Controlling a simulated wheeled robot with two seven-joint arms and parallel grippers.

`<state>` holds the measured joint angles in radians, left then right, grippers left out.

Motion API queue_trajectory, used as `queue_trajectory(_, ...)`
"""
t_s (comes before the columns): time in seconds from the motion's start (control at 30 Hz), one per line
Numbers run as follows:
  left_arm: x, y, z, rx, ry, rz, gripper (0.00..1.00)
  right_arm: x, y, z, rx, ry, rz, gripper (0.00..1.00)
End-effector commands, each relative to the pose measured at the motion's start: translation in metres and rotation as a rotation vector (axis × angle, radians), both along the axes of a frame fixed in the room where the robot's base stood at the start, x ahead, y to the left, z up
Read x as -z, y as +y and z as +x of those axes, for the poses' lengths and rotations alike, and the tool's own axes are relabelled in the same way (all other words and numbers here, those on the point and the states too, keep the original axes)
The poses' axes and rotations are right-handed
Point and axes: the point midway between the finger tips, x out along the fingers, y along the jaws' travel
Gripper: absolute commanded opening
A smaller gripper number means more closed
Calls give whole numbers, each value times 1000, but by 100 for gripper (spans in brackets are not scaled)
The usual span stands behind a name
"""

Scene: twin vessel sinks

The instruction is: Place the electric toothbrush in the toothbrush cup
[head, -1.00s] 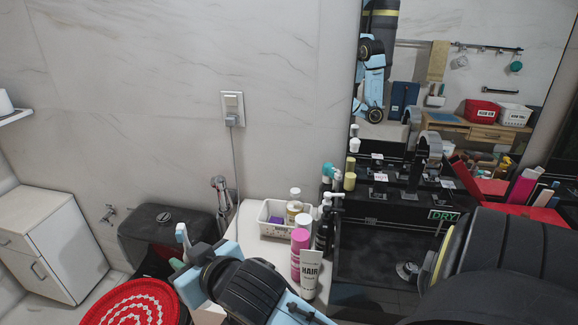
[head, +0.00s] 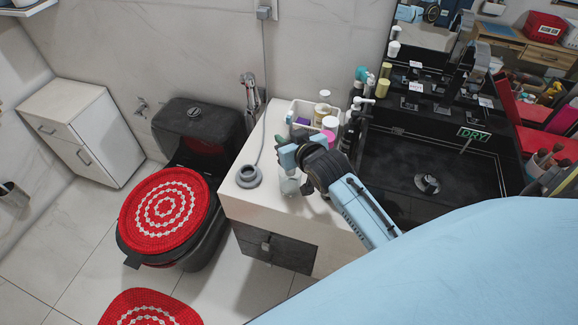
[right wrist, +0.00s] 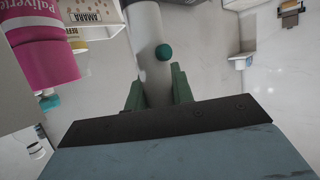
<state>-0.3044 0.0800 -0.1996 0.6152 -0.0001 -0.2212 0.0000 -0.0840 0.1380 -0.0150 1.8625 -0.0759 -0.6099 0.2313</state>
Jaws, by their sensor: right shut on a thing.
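My right gripper (head: 283,150) is over the white counter, left of the black sink, and is shut. In the right wrist view its green fingers (right wrist: 158,92) are closed around the white electric toothbrush (right wrist: 148,35), which has a round teal button. In the head view the brush is mostly hidden by the gripper. A pale, see-through cup (head: 290,187) stands on the counter just below the gripper; I cannot tell whether the brush touches it. My left gripper is out of view.
A grey round base (head: 249,176) with a cord sits on the counter left of the gripper. A white basket (head: 300,112) of bottles and a pink bottle (head: 329,124) stand close behind. The black sink (head: 405,165) lies right, the red-covered toilet (head: 165,210) left.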

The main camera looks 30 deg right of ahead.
Motion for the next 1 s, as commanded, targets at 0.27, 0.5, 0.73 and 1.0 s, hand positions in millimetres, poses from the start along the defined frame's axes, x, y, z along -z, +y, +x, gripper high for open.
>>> queue_trajectory(0.27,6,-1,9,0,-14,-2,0,32,0,0,-2,-2,-2,0)
queue_trajectory(0.5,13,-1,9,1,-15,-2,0,64,1,0,-1,0,0,0)
queue_trajectory(0.73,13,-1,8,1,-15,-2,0,66,1,0,-1,-4,-1,0)
queue_trajectory(1.0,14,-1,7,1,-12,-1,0,70,1,0,-1,-1,-1,35)
